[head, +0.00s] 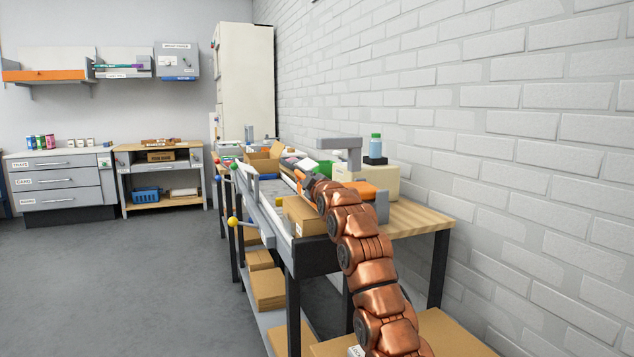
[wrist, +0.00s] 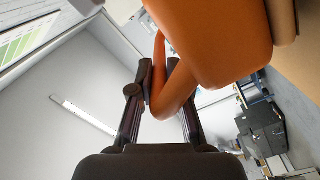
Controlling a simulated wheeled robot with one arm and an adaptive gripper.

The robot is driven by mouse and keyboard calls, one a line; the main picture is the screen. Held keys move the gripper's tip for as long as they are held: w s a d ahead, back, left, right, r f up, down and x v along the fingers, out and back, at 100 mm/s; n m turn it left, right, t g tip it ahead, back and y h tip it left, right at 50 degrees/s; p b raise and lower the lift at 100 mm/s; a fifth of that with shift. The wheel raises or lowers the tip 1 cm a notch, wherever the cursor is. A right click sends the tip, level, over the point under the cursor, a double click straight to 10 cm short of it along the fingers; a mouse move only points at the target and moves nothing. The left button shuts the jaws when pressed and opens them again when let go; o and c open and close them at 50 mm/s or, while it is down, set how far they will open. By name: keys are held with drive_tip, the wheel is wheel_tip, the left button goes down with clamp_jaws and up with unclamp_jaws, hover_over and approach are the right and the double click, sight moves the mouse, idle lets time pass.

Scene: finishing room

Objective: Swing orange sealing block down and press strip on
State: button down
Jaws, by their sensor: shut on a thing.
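The orange sealing block (head: 366,189) sits low on the grey and cream sealing machine (head: 384,179) on the bench, partly behind my arm. In the wrist view the orange block (wrist: 215,40) fills the top, close to my gripper. My gripper (wrist: 162,82) is shut on the block's orange handle (wrist: 178,92), a bent bar between the two dark fingers. In the head view my gripper (head: 309,184) is small and partly hidden by my copper arm. A closed cardboard box (head: 303,214) lies below it at the bench's near end. I cannot make out a strip on it.
The workbench (head: 425,216) runs along the white brick wall, with an open carton (head: 262,160) and other goods farther back. A bottle (head: 375,143) stands by the machine. The grey floor at left is clear.

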drive_tip(key=c, duration=1.1)
unclamp_jaws()
drive_tip(key=shift+c, duration=0.2)
drive_tip(key=shift+s, duration=0.1)
drive_tip(key=shift+v, duration=0.85)
drive_tip(key=shift+s+d+f, duration=0.15)
drive_tip(key=shift+s+d, duration=0.2)
drive_tip(key=shift+s, duration=0.15)
drive_tip(key=shift+v, duration=2.2)
drive_tip(key=shift+a, duration=0.1)
drive_tip(key=shift+s, duration=0.1)
